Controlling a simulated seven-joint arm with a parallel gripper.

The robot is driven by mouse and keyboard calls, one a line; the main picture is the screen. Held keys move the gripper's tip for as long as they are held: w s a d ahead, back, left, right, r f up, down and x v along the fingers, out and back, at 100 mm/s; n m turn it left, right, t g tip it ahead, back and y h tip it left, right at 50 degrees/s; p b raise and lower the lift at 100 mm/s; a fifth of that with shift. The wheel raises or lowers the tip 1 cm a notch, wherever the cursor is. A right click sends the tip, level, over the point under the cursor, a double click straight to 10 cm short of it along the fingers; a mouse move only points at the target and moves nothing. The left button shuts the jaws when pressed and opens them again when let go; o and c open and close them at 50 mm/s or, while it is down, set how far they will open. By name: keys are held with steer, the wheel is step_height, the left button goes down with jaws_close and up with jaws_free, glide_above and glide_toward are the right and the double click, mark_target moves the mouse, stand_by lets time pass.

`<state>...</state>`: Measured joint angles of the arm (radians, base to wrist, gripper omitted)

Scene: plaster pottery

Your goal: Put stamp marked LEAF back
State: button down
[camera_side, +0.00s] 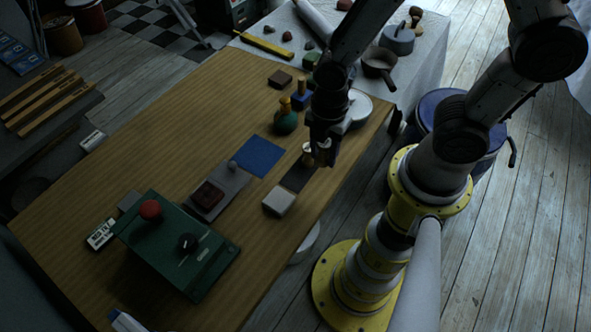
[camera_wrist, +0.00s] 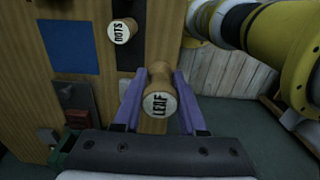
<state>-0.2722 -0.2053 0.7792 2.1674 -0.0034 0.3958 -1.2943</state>
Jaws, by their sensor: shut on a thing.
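In the wrist view, my gripper (camera_wrist: 155,103) has its two purple fingers closed on either side of the LEAF stamp (camera_wrist: 160,100). The stamp is pale wood with a round end lettered LEAF facing the camera. A similar stamp marked DOTS (camera_wrist: 122,31) stands apart, up and to the left, by a dark strip. In the side view my gripper (camera_side: 322,145) is low over the right part of the wooden table, near the dark strip (camera_side: 298,178). A pale wooden stamp shows beside it, but I cannot tell which one. The held stamp's lower end is hidden.
A blue square (camera_side: 258,157) lies left of the gripper and a pale block (camera_side: 279,202) in front. A green bottle-like item (camera_side: 286,120) stands behind. A green box with a red knob (camera_side: 150,210) is at front left. The table's right edge is close.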

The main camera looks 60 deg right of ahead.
glide_above(295, 180)
step_height(295, 180, down, 7)
steer(key=shift+d+r, duration=0.1)
steer(key=shift+f, duration=1.4)
steer(key=shift+f, duration=0.15)
steer(key=shift+c, duration=2.4)
jaws_free()
